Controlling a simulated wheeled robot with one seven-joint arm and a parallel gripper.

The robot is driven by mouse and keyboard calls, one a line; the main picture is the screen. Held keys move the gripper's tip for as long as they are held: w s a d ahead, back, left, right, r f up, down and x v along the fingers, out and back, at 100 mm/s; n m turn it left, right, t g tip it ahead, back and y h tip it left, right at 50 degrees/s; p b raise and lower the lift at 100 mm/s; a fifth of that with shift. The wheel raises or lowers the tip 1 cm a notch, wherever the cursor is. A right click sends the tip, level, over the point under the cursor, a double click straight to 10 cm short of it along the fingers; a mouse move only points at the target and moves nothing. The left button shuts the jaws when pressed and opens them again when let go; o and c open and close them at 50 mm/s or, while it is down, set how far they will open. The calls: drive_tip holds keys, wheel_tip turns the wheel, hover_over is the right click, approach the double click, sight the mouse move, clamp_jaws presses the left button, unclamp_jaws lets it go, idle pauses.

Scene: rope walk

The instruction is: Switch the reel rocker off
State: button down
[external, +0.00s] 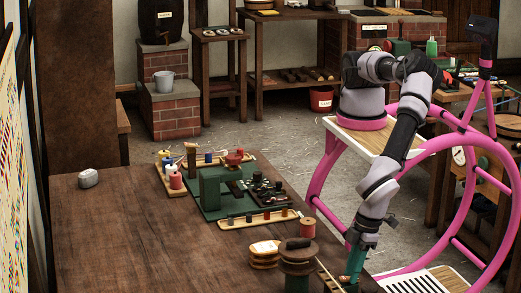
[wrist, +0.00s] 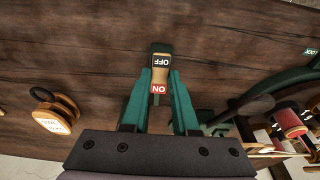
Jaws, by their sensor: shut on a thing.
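The reel rocker (wrist: 160,74) shows in the wrist view as a small switch with a black OFF end and a red ON end (wrist: 158,88). The ON end lies nearer my palm, the OFF end farther away. Which end is pressed down I cannot tell. My gripper (wrist: 161,80) has a green finger on each side of the rocker, close against its sides. In the external view my gripper (external: 351,264) reaches down at the front right edge of the table, and I cannot make out the rocker there.
The wooden table (external: 140,235) has wide free room at left.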

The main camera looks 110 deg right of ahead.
drive_tip(key=c, duration=0.7)
unclamp_jaws()
drive_tip(key=shift+r, duration=0.1)
drive_tip(key=v, duration=1)
drive_tip(key=shift+s+r, duration=0.2)
drive_tip(key=shift+r, duration=0.1)
